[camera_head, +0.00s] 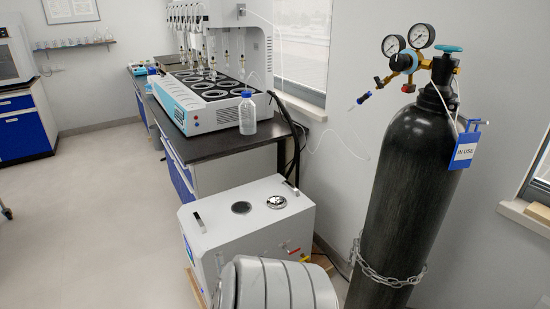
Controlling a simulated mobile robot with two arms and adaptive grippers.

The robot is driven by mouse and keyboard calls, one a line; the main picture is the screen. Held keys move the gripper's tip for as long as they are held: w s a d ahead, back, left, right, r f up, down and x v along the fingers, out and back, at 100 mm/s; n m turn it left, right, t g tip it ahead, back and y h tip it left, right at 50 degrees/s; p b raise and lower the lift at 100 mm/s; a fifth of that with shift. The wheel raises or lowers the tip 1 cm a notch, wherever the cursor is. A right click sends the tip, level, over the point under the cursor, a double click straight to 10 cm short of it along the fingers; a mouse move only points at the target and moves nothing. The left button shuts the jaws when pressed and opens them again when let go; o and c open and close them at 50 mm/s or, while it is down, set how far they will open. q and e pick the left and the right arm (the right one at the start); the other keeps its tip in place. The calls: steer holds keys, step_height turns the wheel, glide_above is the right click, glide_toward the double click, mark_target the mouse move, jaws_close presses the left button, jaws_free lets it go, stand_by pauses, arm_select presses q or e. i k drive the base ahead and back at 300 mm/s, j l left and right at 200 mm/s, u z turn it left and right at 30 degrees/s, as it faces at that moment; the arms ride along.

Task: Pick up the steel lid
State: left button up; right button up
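The steel lid (276,202) is a small shiny round disc. It rests on the top of a white box-shaped unit (262,230) in the lower middle of the head view. To its left on the same top is a dark round opening (241,208). Neither of my grippers shows in this view, so their state and distance to the lid cannot be seen.
A tall black gas cylinder (412,170), chained, stands right of the unit. Behind is a dark-topped bench (222,146) with a distiller (205,88) and a clear blue-capped bottle (247,115). A grey ribbed shape fills the bottom foreground. Floor at left (95,220) is clear.

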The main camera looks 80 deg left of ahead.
mark_target(276, 202)
steer(key=u, duration=2.7)
